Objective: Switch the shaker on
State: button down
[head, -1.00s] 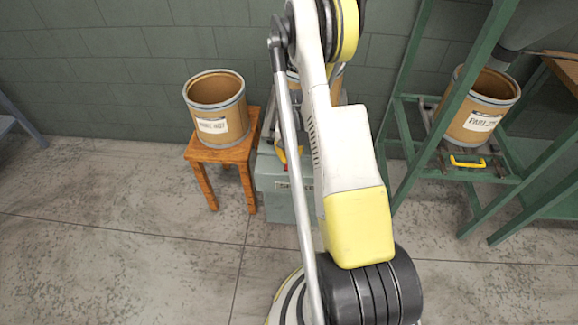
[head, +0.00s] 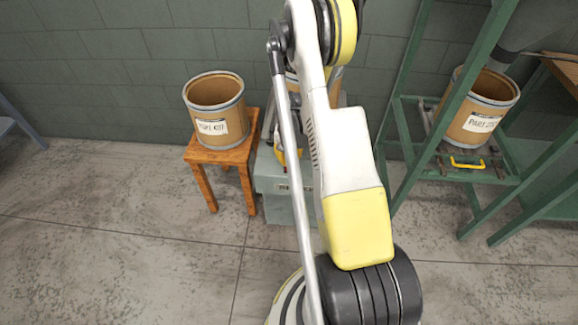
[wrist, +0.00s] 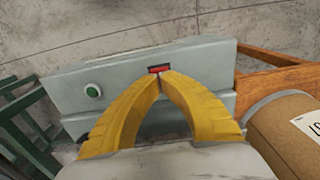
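The shaker is a grey-green box (head: 285,205), partly hidden behind my arm in the head view. The wrist view shows its panel (wrist: 200,62) from close by. On it are a round green button with a pale rim (wrist: 93,90) and a small red part in a dark recess (wrist: 159,68). My gripper (wrist: 160,74) has yellow fingers with their tips together, right at the red part and partly covering it. I cannot tell whether they touch it. Nothing shows between the fingers.
A labelled drum (head: 217,110) stands on a wooden stool (head: 224,152) left of the shaker. Another drum (head: 478,108) sits in a green frame (head: 408,140) at the right, near a yellow handle (head: 467,163). The floor in front is clear.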

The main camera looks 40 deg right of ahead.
aim_at(289, 169)
jog(key=shift+f, duration=1.75)
dwell(1.2)
jog(key=shift+r, duration=0.1)
jog(key=shift+r+p, duration=1.65)
jog(key=shift+r, duration=1.75)
